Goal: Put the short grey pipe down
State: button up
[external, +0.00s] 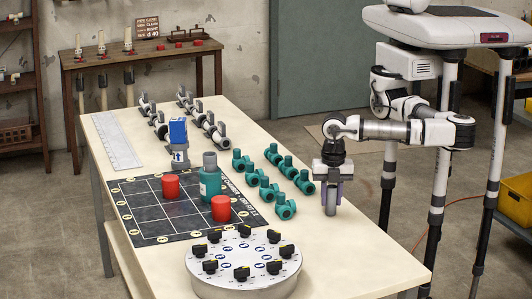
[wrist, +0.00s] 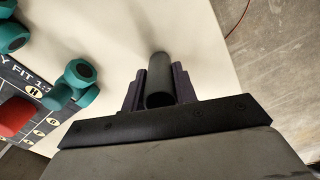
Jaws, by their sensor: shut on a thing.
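My gripper (external: 331,187) points straight down near the right edge of the pale table in the external view. It is shut on the short grey pipe (external: 331,205), which hangs upright between the fingers. In the wrist view the grey pipe (wrist: 159,82) sits between the two dark purple fingers of my gripper (wrist: 159,88). The pipe's lower end is close to the table top (external: 370,250); I cannot tell whether it touches.
Several green fittings (external: 283,206) stand left of the pipe. A round dial plate (external: 242,270) is at the front. Table around the pipe is clear.

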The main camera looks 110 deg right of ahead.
jog(key=shift+f+b, duration=0.2)
jog(key=shift+b, duration=0.15)
jog(key=o, duration=1)
jog(key=shift+r, duration=0.1)
jog(key=shift+c, duration=0.2)
jog(key=shift+r+p, duration=0.25)
jog(key=shift+p, duration=0.25)
notch_tip(320, 180, up, 12)
jog(key=shift+f+b, duration=0.1)
jog(key=shift+b, duration=0.65)
